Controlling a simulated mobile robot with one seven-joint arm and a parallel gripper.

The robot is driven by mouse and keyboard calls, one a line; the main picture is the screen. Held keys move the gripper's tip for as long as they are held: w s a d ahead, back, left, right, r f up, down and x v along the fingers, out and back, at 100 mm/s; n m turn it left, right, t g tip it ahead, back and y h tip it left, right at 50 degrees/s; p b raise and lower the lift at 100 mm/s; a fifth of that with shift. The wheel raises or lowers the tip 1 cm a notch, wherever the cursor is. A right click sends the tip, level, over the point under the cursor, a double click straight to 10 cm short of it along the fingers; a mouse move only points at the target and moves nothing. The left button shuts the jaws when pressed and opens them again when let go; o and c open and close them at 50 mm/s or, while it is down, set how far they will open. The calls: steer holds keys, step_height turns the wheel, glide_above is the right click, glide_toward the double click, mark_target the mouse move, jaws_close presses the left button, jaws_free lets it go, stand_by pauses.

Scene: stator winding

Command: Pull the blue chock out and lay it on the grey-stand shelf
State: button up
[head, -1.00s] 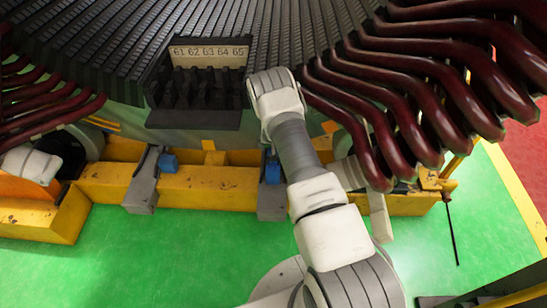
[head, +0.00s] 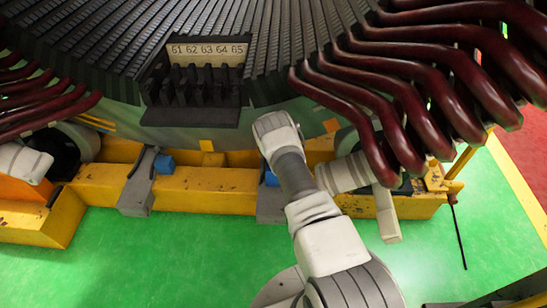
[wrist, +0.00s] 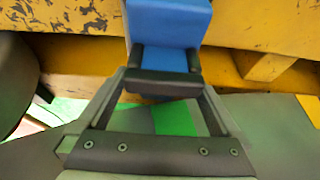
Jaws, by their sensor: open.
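In the wrist view, a blue chock (wrist: 168,22) lies at the top centre against a scuffed yellow beam. My gripper (wrist: 166,62) is open, its two dark fingertips at the left and right sides of the chock's near end. I cannot tell whether they touch it. In the head view, one blue block (head: 164,164) sits beside a grey stand (head: 138,188) on the left. Another blue block (head: 271,179) shows by a second grey stand (head: 271,205), partly hidden by my arm. My gripper is not clearly visible in the head view. No shelf can be made out for certain.
A yellow base beam (head: 205,192) runs under the stator (head: 110,45). Dark red coil bars (head: 440,90) overhang at right, close to my arm. A black rack (head: 195,105) numbered 61 to 65 is above. Green floor (head: 120,250) is clear in front.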

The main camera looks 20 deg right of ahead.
jaws_close()
stand_by(0.4)
